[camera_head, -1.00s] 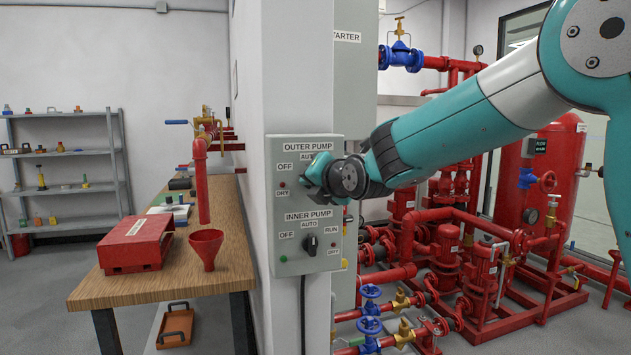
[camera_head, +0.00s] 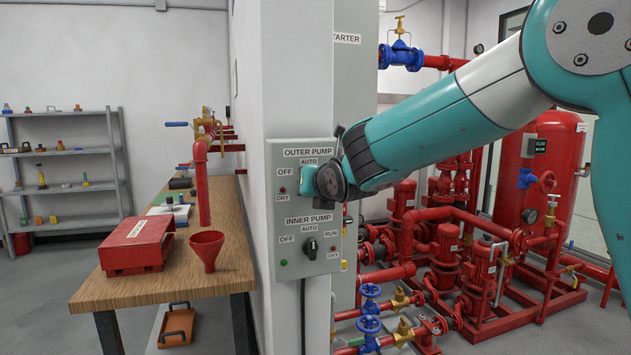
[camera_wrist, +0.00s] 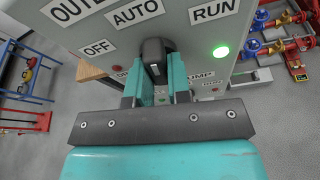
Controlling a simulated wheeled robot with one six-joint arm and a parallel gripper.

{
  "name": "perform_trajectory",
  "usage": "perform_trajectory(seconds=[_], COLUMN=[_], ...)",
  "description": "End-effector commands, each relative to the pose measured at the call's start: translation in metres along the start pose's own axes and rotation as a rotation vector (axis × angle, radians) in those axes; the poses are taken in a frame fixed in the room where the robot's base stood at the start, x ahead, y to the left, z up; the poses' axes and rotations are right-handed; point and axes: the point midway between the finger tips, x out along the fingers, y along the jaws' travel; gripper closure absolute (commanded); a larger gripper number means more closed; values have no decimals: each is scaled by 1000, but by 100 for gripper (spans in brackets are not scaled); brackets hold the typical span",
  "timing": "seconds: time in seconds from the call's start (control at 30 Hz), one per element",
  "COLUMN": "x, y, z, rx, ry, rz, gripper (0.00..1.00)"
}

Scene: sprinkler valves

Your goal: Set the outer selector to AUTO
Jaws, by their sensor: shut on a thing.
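The outer selector, a black knob (camera_wrist: 154,54), sits on the grey panel (camera_head: 273,235) under the OUTER PUMP label (camera_head: 308,151). In the wrist view it stands between OFF (camera_wrist: 97,48) and RUN (camera_wrist: 212,11), below AUTO (camera_wrist: 137,11). My gripper (camera_wrist: 158,82) is shut on the knob, one teal finger on each side. In the head view my wrist hides the knob and the outer RUN label.
A green lamp (camera_wrist: 220,52) glows below RUN. The INNER PUMP knob (camera_head: 310,247) is close below my wrist. A wooden bench (camera_head: 240,275) with a red box (camera_head: 137,243) and funnel (camera_head: 206,249) stands left. Red pipework and pumps (camera_head: 445,245) fill the right.

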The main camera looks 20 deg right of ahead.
Motion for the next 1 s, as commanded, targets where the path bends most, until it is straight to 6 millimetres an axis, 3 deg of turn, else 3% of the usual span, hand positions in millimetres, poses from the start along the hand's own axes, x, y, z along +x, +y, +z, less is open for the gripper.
perform_trajectory(seconds=[0.9, 0.93, 1.0], x=[0, 0, 0], y=[-1, -1, -1], z=[-1, -1, 0], rx=[-229, -229, -228], ry=[1, 1, 1], rz=[-72, -72, -72], gripper=[100, 77, 61])
